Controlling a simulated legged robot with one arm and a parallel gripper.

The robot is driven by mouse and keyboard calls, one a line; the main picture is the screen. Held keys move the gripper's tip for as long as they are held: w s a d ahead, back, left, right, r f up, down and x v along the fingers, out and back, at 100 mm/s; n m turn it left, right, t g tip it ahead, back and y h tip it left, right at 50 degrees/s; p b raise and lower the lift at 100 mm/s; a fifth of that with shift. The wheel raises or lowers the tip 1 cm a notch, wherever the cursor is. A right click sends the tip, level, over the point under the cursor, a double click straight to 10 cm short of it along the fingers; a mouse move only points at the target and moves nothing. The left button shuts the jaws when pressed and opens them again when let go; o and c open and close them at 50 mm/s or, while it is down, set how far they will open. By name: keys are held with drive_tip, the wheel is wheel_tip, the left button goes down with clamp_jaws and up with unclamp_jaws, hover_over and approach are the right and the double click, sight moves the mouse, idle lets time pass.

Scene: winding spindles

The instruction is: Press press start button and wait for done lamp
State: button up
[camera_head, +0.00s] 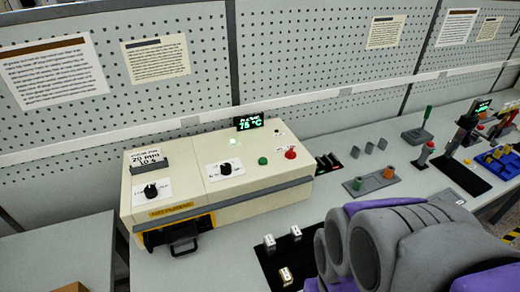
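The cream press machine (215,175) stands on the grey bench at the middle left. On its top are a green button (263,161) and a red button (291,154); their labels are too small to read, and neither is touched. A small lamp (233,141) on top looks bright green-white. A black display (249,122) on its back edge reads 75 °C in green. A black drawer with a handle (183,247) shows at the front left. My arm's grey and purple links fill the lower right; my gripper is not in view.
Two black knobs (151,191) (225,168) sit on the machine's top. A grey block with coloured pegs (371,183) and other tools stand to the right. A pegboard wall (290,50) rises behind.

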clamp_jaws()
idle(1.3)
